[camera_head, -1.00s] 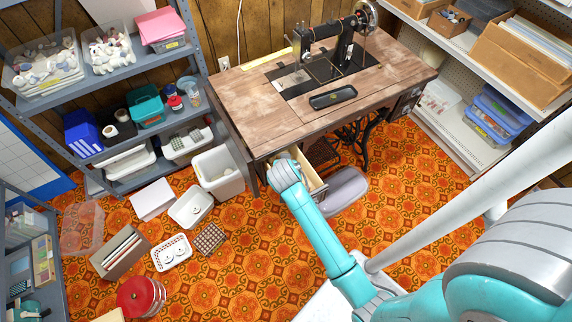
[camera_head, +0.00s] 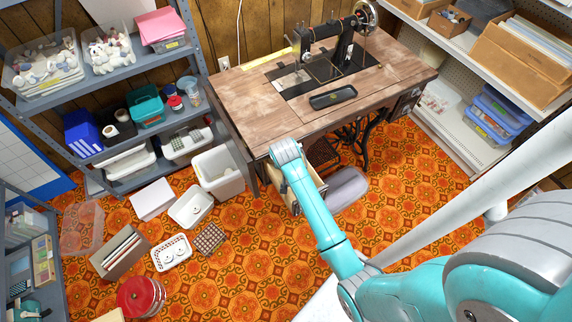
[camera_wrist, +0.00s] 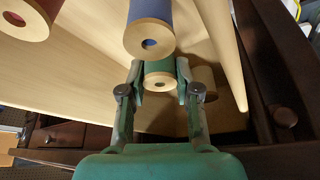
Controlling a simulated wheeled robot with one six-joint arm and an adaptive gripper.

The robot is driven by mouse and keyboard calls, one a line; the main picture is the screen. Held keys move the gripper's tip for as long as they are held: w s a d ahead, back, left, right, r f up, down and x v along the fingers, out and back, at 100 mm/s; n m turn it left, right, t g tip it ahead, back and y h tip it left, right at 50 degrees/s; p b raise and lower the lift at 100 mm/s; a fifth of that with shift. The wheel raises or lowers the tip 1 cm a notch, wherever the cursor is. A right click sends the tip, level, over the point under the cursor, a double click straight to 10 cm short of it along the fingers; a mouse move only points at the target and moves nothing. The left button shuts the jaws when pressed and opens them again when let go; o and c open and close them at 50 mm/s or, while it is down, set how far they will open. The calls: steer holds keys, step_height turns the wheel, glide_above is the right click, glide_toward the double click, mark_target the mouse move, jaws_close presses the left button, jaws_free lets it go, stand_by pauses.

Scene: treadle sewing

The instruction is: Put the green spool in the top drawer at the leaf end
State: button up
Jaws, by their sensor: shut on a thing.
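The green spool (camera_wrist: 158,68) is between the two fingers of my gripper (camera_wrist: 158,82) in the wrist view, its pale end face toward the camera. My gripper is shut on it. A blue spool (camera_wrist: 149,32) is just above it in the picture, and a red spool (camera_wrist: 24,18) is at the upper left. Part of a brown spool (camera_wrist: 207,78) shows right beside my right finger. Pale wooden drawer surfaces (camera_wrist: 75,75) surround them. In the head view an open drawer (camera_head: 312,180) juts out below the sewing table's front; my arm hides my gripper and the spool.
The sewing table (camera_head: 240,105) carries a black machine (camera_head: 345,50) and a dark tray (camera_head: 333,98). Dark wood with knobs (camera_wrist: 285,117) borders the drawer in the wrist view. A white bin (camera_head: 218,170) stands left of the table. A grey seat (camera_head: 347,187) is right of the drawer.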

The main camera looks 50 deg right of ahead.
steer(key=o, duration=0.8)
steer(key=shift+f, duration=0.1)
steer(key=v, duration=1.2)
steer(key=shift+s, duration=0.1)
